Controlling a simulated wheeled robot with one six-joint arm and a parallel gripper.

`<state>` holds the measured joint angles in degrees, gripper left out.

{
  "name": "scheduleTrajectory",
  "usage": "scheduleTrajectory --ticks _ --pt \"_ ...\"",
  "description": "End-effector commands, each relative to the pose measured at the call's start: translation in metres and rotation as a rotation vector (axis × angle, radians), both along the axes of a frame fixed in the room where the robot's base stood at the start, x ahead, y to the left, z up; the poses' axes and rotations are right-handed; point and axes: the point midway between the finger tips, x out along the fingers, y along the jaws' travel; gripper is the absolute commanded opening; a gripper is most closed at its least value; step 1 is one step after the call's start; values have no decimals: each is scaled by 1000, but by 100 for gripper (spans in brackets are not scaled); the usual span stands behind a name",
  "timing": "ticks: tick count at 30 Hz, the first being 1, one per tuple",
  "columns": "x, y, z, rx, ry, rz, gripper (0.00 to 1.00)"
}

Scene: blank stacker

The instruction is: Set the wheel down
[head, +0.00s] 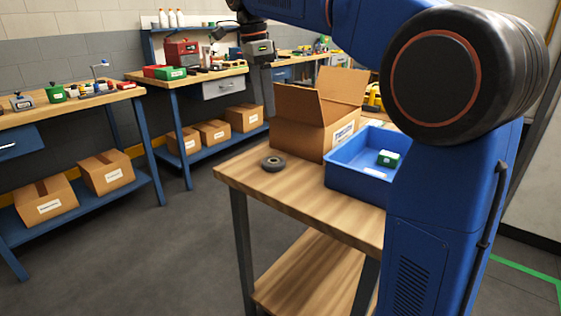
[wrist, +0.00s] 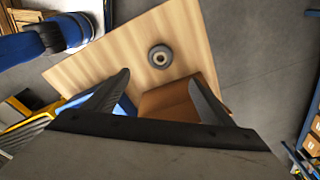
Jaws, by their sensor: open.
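The wheel (head: 273,163), a small dark grey disc with a hub, lies flat on the wooden table near its left corner. In the wrist view the wheel (wrist: 160,56) lies on bare wood just beyond my fingertips, apart from them. My gripper (wrist: 161,74) is open and empty, with its two dark fingers spread wide. In the head view my arm reaches across the top to the left, high above the table. The fingertips are hard to make out there.
An open cardboard box (head: 302,138) stands right behind the wheel. The table's front left is clear. Workbenches with boxes and tools line the far wall.

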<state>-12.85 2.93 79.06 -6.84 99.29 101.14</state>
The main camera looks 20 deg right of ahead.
Motion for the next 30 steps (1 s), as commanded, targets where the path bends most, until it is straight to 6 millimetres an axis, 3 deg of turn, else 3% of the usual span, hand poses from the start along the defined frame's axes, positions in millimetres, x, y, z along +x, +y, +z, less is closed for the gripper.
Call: scheduleTrajectory --ticks 5,21,30 --pt "-1 0 -15 -2 5 -15 76" --pt "-1 -12 -106 -1 5 -13 76" --pt "0 -15 -125 -1 3 -12 76"
